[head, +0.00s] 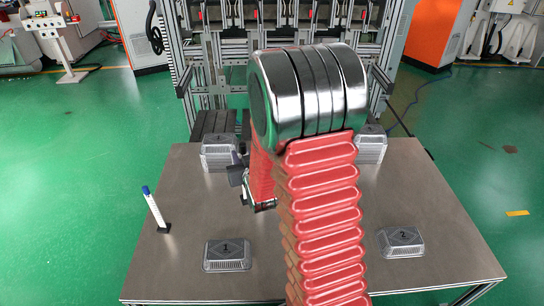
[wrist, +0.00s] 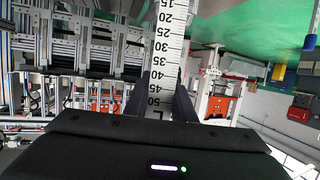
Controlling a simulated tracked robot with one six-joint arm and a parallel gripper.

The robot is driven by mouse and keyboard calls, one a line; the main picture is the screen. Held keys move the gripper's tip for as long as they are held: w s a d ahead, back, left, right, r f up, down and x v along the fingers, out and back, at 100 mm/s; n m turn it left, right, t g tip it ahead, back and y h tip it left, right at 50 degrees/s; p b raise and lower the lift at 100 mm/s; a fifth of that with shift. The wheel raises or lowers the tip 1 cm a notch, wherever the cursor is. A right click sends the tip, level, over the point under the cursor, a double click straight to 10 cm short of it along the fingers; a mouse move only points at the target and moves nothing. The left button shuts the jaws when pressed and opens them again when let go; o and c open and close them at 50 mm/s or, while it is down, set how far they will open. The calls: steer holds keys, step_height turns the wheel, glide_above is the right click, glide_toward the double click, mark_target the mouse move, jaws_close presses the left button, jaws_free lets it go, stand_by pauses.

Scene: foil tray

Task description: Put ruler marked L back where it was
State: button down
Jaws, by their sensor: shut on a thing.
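The ruler (wrist: 168,40), white with black numbers and a partly covered letter L at its near end, runs up the wrist view. Its near end lies between the two dark fingers of my gripper (wrist: 161,92), which is shut on it. The far end of the ruler runs out of the top of that view. In the head view my gripper (head: 238,176) is mostly hidden behind my red arm, above the middle-left of the table, and I cannot make out the ruler there.
Foil trays stand on the table (head: 305,270): one marked 1 (head: 227,255), one marked 2 (head: 402,241), one back left (head: 218,153) and one back right (head: 370,149). A white upright stick with a blue top (head: 154,208) stands at the left. The front middle looks clear.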

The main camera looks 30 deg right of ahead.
steer(key=w+a+r+n+y, duration=0.1)
steer(key=a+r+n+y, duration=0.1)
steer(key=a, duration=1.3)
step_height(320, 180, up, 2)
steer(key=shift+a+r+n+y, duration=0.2)
steer(key=shift+a+n+y, duration=0.2)
steer(key=shift+y, duration=0.4)
steer(key=shift+w, duration=0.1)
